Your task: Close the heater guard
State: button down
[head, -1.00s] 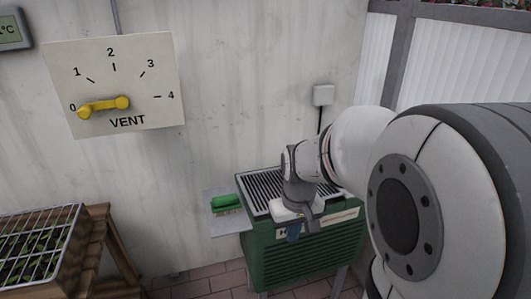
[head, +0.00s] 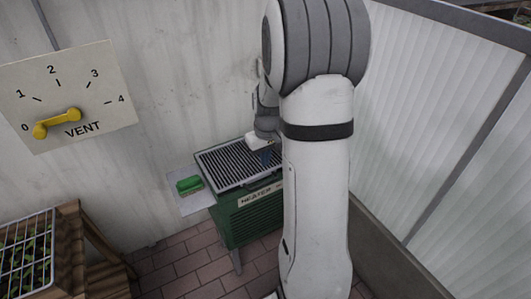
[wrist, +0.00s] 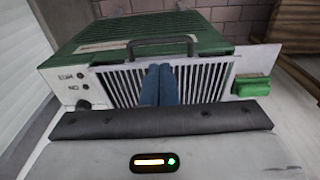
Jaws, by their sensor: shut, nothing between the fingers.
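The heater (head: 258,215) is a green box with louvred sides. Its guard, a grille of pale bars (head: 228,163), lies flat or nearly flat over the top. In the wrist view the guard (wrist: 205,85) has a dark handle (wrist: 165,41) along its far edge, with the green heater body (wrist: 115,40) beyond. My gripper (wrist: 159,86) shows there as two blue fingers, shut and empty, over the bars and on the near side of the handle. In the head view my gripper (head: 267,157) is over the right part of the guard; my arm hides the heater's right end.
A green brush (head: 189,184) lies on a side shelf (head: 195,203) left of the heater; the brush also shows in the wrist view (wrist: 251,87). A wooden bench with a wire-covered plant tray (head: 28,240) stands at the left. Walls close in behind and right.

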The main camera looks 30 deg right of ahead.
jog(key=f, duration=0.9)
jog(key=shift+w+f, duration=0.2)
jog(key=shift+w, duration=0.1)
jog(key=shift+f, duration=0.1)
jog(key=f+b, duration=0.2)
jog(key=s+f+b, duration=0.1)
jog(key=f, duration=0.1)
jog(key=shift+b, duration=0.35)
jog(key=shift+s+a, duration=0.1)
jog(key=shift+r, duration=0.1)
notch_tip(320, 180, up, 14)
jog(key=p, duration=0.3)
send_over(264, 183)
jog(key=s, duration=0.4)
jog(key=shift+w+r, duration=0.2)
jog(key=shift+w, duration=0.05)
